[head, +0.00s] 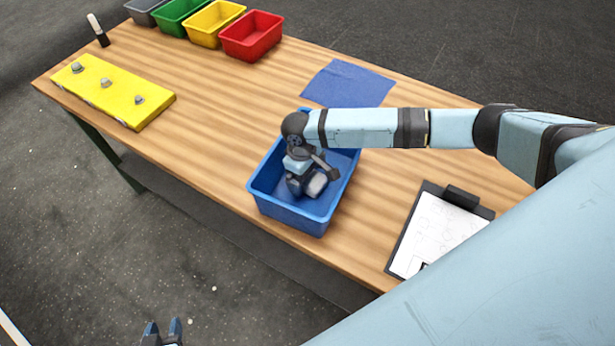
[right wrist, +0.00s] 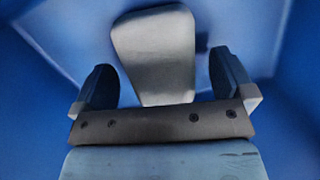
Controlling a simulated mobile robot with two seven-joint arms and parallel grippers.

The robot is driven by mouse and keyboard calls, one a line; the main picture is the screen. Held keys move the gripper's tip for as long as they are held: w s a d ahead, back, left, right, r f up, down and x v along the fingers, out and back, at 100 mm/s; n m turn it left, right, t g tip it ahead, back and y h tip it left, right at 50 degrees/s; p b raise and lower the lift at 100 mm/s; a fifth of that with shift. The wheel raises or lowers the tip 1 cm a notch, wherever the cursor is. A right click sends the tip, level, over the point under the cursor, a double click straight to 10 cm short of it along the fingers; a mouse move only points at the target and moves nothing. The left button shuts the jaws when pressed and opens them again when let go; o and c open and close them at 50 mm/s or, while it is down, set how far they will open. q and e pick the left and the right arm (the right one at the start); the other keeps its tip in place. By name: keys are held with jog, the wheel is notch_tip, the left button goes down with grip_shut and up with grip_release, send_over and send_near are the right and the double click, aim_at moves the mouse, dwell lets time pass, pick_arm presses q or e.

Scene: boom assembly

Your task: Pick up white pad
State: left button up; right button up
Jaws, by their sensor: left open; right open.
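The white pad (right wrist: 155,52) lies in the large blue bin (head: 285,213), and part of it also shows in the head view (head: 317,185). In the right wrist view it looks pale grey-white with rounded corners and extends out between the fingers. My right gripper (right wrist: 160,85) is open inside the bin, one finger on each side of the pad, with gaps visible on both sides. My left gripper (head: 163,328) is open and empty at the bottom edge of the head view, over the floor away from the table.
The wooden table (head: 220,110) carries a yellow board (head: 115,88) with knobs at left. Red (head: 251,38), yellow (head: 214,25), green (head: 182,18) and grey bins stand at the back. A blue cloth (head: 348,84) lies behind the bin, a clipboard (head: 440,232) to the right.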

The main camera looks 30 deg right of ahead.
jog(key=shift+f, duration=0.15)
jog(key=c, duration=1)
notch_tip(320, 180, up, 20)
jog(key=shift+b, duration=0.75)
jog(key=shift+o, duration=0.6)
jog(key=shift+c, duration=0.2)
jog(key=shift+s+d, duration=0.1)
